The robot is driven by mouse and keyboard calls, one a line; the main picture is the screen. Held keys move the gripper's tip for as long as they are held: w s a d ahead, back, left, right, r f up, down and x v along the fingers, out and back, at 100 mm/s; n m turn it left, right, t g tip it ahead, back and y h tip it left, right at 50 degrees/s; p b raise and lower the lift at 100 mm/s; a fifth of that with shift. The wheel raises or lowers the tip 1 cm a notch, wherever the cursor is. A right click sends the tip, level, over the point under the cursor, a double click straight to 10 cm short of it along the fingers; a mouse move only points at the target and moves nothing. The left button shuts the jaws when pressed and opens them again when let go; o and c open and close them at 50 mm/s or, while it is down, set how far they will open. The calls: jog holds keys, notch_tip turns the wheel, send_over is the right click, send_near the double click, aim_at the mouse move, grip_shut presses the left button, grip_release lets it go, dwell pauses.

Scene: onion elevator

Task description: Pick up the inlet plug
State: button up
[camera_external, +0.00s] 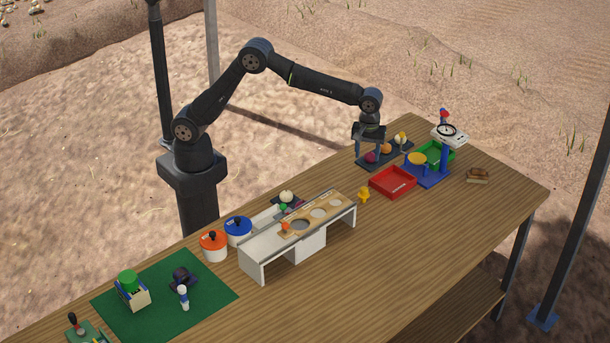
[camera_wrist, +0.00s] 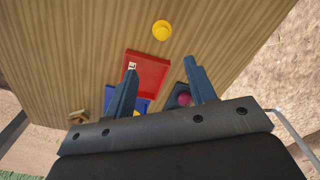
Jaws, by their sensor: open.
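No part is labelled as the inlet plug. A small yellow knobbed piece (camera_external: 364,194) stands on the table in front of the red tray and may be it. In the wrist view it shows as a yellow round piece (camera_wrist: 162,31) near the top, beyond my fingertips. My gripper (camera_external: 368,158) points down over the dark tray at the back of the table. In the wrist view my gripper (camera_wrist: 160,66) is open, its two fingers apart with nothing held between them.
The red tray (camera_external: 393,183) and a blue stand with a dial scale (camera_external: 449,133) are right of my gripper. A purple onion (camera_external: 372,157) is at my fingers on the dark tray (camera_external: 398,151). A white bench (camera_external: 262,252) with a holed board stands left. The front-right tabletop is clear.

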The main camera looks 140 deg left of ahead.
send_near(364, 189)
jog(key=f, duration=0.5)
jog(key=shift+w+f, duration=0.15)
jog(key=shift+w, duration=0.05)
jog(key=shift+s+a+f, duration=0.1)
jog(key=shift+s+f, duration=0.05)
jog(key=shift+f, duration=1.2)
jog(key=shift+s+a+f, duration=0.1)
jog(key=shift+f, duration=1.25)
jog(key=c, duration=0.7)
